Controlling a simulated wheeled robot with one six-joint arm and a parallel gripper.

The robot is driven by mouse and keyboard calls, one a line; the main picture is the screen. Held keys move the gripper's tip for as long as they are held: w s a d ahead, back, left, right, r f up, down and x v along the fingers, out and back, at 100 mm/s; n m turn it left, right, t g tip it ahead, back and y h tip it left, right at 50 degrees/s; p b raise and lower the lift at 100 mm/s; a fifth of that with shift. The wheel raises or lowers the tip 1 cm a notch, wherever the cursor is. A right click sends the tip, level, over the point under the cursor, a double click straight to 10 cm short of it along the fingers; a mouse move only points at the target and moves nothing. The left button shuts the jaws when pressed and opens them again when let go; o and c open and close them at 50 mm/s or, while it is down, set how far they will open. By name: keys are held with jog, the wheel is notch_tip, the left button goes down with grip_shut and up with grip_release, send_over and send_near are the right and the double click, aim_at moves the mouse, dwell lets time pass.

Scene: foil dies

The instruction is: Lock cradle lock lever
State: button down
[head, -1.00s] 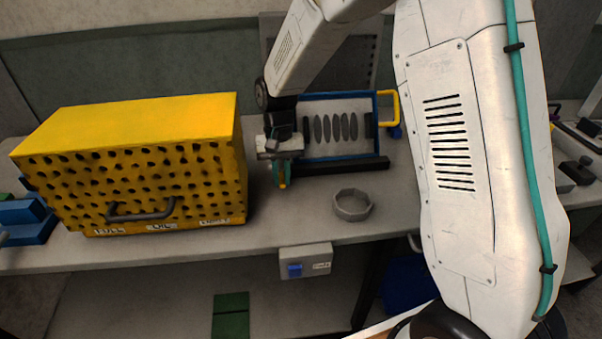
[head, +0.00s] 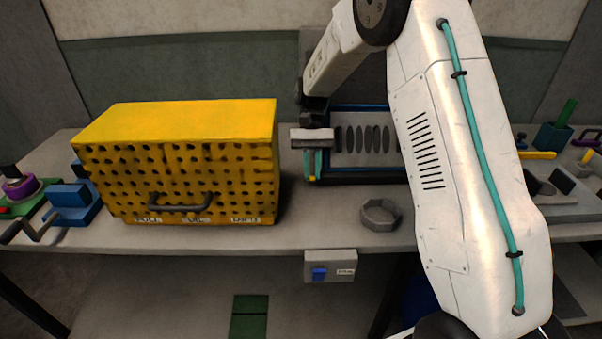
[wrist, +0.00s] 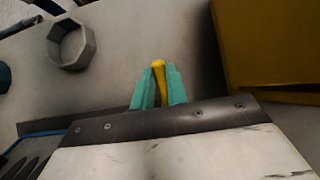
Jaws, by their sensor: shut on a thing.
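The blue-framed cradle (head: 365,107) holds several dark oval dies in a row and stands at the back of the bench, partly hidden by my arm. My gripper (head: 312,168) is at its left end, with teal fingers pointing down. The fingers are shut on a slim yellow piece, which looks like the lock lever (head: 312,179); only its tip shows. In the wrist view the yellow lever (wrist: 158,66) stands between my two teal fingers (wrist: 158,86). The lever's base and pivot are hidden.
A yellow perforated box (head: 185,120) with a grey handle stands close to the left of my gripper. A grey octagonal ring (head: 380,214) lies in front of the cradle. A switch box (head: 330,266) hangs on the bench's front edge. The bench between box and ring is clear.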

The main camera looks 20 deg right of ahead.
dwell(0.3)
jog(key=c, duration=1.4)
grip_release()
jog(key=shift+r, duration=0.1)
jog(key=v, duration=0.7)
jog(key=shift+w+r, duration=0.25)
jog(key=shift+w, duration=0.05)
jog(key=shift+d, duration=0.1)
